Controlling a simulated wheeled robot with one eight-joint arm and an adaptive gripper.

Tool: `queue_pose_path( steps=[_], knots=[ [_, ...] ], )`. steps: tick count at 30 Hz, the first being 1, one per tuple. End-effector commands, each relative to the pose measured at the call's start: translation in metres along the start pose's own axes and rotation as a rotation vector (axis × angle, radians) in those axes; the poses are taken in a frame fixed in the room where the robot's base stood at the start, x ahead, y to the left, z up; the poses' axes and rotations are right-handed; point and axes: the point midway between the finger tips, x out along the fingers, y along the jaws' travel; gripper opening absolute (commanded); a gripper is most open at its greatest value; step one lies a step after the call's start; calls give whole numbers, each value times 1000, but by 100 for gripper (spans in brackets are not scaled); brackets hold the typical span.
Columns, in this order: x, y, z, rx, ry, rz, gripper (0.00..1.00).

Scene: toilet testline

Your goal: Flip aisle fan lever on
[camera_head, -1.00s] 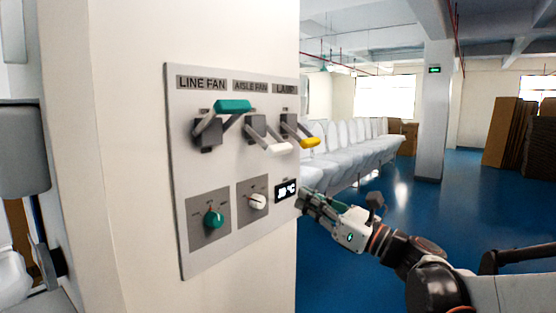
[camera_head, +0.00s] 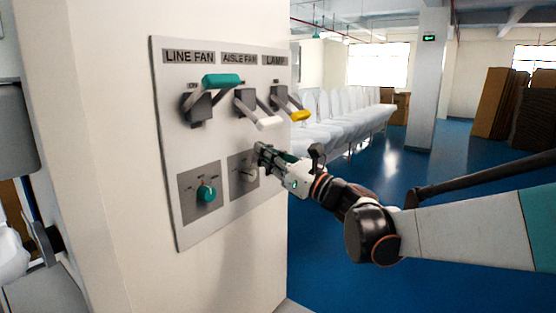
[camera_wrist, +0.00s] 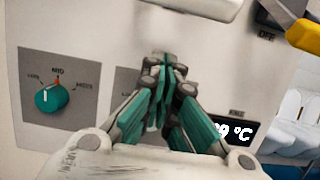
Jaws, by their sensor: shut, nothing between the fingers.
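The aisle fan lever (camera_head: 268,124) has a white handle and sits under the AISLE FAN label, between the other two levers. Its handle points outward and down from its grey mount. My gripper (camera_head: 260,148) is in front of the panel, below the white handle and over the white knob area. In the wrist view my gripper (camera_wrist: 165,62) has its teal fingers together and empty, with the white handle (camera_wrist: 205,6) at the top edge, above the fingertips. I cannot tell whether the fingers touch the panel.
The line fan lever (camera_head: 221,80) with a teal handle is on the left, raised. The lamp lever (camera_head: 299,115) with a yellow handle is close on the right. A teal knob (camera_head: 206,194) and a white knob (camera_head: 247,174) are below. Open blue floor (camera_head: 400,190) lies right of the wall.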

Motion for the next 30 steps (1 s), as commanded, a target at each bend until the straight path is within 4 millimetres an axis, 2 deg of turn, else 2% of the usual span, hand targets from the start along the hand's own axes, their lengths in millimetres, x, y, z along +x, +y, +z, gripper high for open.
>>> queue_pose_path(
  steps=[1,3,9,22,30],
  knots=[
    [-5,-1,13,0,0,-3,0],
    [-9,0,22,0,0,-2,0],
    [-15,-1,35,0,0,-2,0],
    [-16,0,37,0,1,-1,0],
    [-10,-9,41,-1,49,-1,0]
  ],
)
